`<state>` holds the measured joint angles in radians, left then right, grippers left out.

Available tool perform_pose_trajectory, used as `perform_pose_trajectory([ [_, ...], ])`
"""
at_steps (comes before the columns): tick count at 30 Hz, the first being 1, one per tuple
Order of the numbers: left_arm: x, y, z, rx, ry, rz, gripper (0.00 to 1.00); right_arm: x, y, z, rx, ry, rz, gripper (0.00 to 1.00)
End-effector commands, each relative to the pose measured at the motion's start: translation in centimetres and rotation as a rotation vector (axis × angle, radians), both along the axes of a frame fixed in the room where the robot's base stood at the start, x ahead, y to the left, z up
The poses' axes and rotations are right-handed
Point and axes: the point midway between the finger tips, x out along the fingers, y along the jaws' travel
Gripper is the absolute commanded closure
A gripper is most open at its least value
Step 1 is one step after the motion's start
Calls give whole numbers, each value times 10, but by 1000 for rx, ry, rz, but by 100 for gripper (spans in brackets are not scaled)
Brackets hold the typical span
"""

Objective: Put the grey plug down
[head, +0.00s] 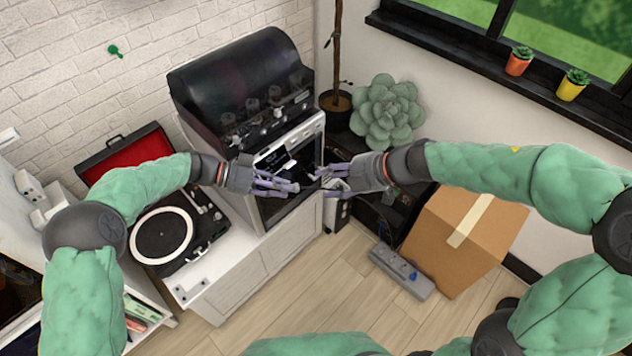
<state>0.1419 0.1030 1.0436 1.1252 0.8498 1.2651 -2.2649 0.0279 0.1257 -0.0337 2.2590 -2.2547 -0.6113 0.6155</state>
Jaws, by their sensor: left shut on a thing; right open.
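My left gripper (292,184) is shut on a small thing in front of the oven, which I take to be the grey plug. The fingers hide nearly all of it, and its shape is too small to make out. My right gripper (322,180) is open, close to the left one and facing it from the right. A grey power strip (391,266) lies on the floor at the lower right of both grippers. A small blue plug (413,275) sits at its near end.
A cardboard box (470,225) stands right of the power strip. A record player (165,240) stands on the white cabinet (235,280) at left, near the oven (275,210). A succulent (388,110) is behind. The wooden floor (320,290) in front is clear.

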Motion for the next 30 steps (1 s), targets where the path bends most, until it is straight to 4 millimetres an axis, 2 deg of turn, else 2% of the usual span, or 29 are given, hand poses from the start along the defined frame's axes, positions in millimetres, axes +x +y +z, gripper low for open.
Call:
perform_pose_trajectory([
  [12, 0, 0, 0, 0, 0, 0, 100, 22, 48, -44, 0, 6, 2, 49],
  [18, 0, 0, 0, 0, 0, 0, 100, 32, 67, -60, 2, 3, 0, 49],
  [30, 0, 0, 0, 0, 0, 0, 100, 37, 77, -70, 1, 3, -1, 49],
])
